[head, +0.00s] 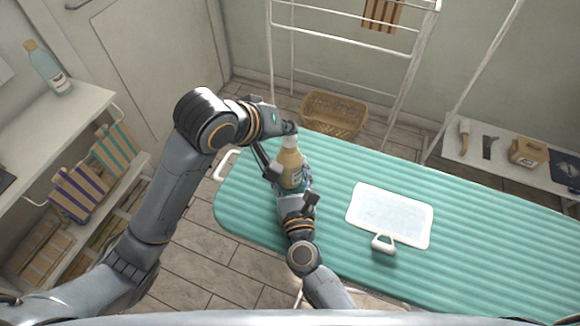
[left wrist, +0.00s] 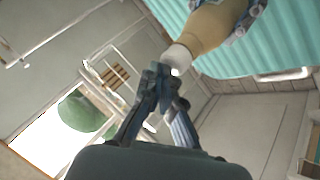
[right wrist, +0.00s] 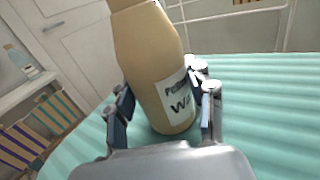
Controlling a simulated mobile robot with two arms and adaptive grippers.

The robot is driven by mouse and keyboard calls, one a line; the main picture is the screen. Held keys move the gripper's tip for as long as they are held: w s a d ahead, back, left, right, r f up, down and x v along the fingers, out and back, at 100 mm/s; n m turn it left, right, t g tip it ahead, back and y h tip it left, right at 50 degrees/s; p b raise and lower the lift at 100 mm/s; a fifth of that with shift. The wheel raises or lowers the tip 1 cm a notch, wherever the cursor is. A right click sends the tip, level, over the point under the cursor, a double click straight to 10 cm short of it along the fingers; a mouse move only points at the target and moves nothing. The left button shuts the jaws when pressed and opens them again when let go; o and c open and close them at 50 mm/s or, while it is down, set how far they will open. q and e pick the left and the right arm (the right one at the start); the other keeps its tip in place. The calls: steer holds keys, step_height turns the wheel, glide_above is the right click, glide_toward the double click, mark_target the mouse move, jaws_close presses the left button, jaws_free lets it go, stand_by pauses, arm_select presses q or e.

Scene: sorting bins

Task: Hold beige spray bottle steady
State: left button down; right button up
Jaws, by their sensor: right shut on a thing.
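The beige spray bottle (head: 291,168) has a white top and a white label. It stands on the green ironing board (head: 462,215) near its left end. My right gripper (head: 296,197) is shut around the lower body of the bottle, with a finger on each side in the right wrist view, where the bottle (right wrist: 152,65) leans slightly. My left gripper (head: 287,130) is at the white top of the bottle. In the left wrist view its fingers (left wrist: 165,82) are drawn together close to the white top (left wrist: 178,57); whether they touch it is unclear.
A wicker basket (head: 333,113) is on the floor behind. Shelves with folded striped cloths (head: 80,193) stand at left. A white shelf (head: 500,160) with tools is at right.

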mark_target(286, 138)
arm_select(q)
steer(key=shift+s+f, duration=0.1)
steer(key=shift+f, duration=0.1)
arm_select(e)
steer(key=shift+w+r, duration=0.1)
steer(key=shift+r, duration=0.2)
arm_select(q)
steer(key=shift+r, duration=3.25)
arm_select(e)
steer(key=shift+f, duration=0.2)
steer(key=o, duration=1.6)
steer(key=s, duration=0.4)
steer(key=s+d, duration=0.1)
steer(key=s, duration=0.7)
steer(key=shift+d, duration=0.25)
